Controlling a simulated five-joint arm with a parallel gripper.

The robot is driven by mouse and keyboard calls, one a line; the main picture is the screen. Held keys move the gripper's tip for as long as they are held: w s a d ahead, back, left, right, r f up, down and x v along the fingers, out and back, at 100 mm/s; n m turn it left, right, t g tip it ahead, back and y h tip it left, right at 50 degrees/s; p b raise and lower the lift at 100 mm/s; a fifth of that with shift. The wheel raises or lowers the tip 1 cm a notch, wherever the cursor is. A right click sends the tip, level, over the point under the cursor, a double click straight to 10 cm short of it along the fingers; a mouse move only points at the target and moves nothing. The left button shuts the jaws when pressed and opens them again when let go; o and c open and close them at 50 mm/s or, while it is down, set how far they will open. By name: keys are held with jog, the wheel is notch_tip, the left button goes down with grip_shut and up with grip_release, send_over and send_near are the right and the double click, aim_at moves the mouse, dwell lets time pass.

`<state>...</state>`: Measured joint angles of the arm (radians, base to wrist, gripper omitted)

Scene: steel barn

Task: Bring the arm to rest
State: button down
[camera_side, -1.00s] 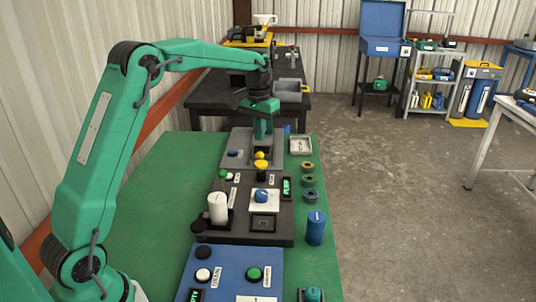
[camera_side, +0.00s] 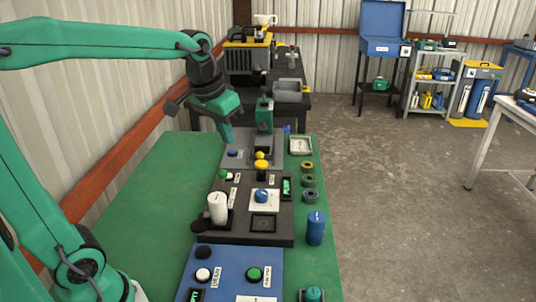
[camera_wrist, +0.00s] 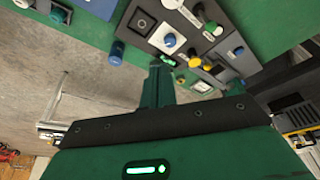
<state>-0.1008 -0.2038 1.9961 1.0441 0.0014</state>
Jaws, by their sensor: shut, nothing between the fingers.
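My gripper (camera_side: 227,134) is above the green bench (camera_side: 165,175), left of the grey panel (camera_side: 240,160) at its far end. Its fingers are together and hold nothing. The shut fingers (camera_wrist: 160,75) also show in the wrist view, pointing toward the panels. My arm is raised and reaches in from the left in the side view. A green upright part (camera_side: 264,115) stands on the grey panel, apart from my gripper to its right.
The black panel (camera_side: 280,232) bears a white cylinder (camera_side: 217,208) and a blue knob (camera_side: 262,196). The bench's left half is clear.

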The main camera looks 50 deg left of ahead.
jog(key=s+d+f+t, duration=0.1)
jog(key=s+f, duration=0.1)
jog(key=s, duration=0.4)
jog(key=s+d+f+m+t, duration=0.1)
jog(key=s+d+f, duration=0.1)
jog(key=s, duration=0.5)
jog(key=shift+d, duration=0.3)
